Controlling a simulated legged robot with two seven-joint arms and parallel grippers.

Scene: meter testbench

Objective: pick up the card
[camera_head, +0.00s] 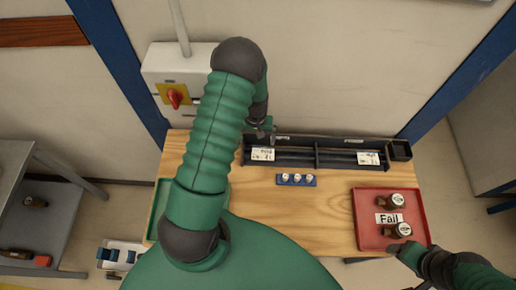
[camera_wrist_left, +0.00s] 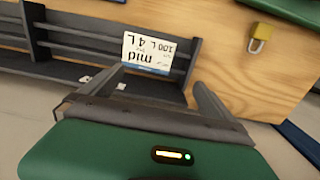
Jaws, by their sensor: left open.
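A white card (camera_head: 263,154) with printed text stands at the left end of the black rack (camera_head: 316,165). In the left wrist view the card (camera_wrist_left: 149,53) appears upside down and reads "mid" and "100 L 4L". A second white card (camera_head: 368,158) stands at the rack's right end. My left gripper (camera_head: 262,130) is just behind the rack's left end, above the first card. In the left wrist view its fingers (camera_wrist_left: 158,80) are apart and empty, with the card beyond them.
A red tray (camera_head: 375,240) with a "Fail" label and brown meters lies at the right. A blue holder (camera_head: 296,180) with white pieces lies before the rack. A green tray (camera_head: 158,205) is partly hidden by my left arm. A padlock (camera_wrist_left: 260,34) shows near the rack.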

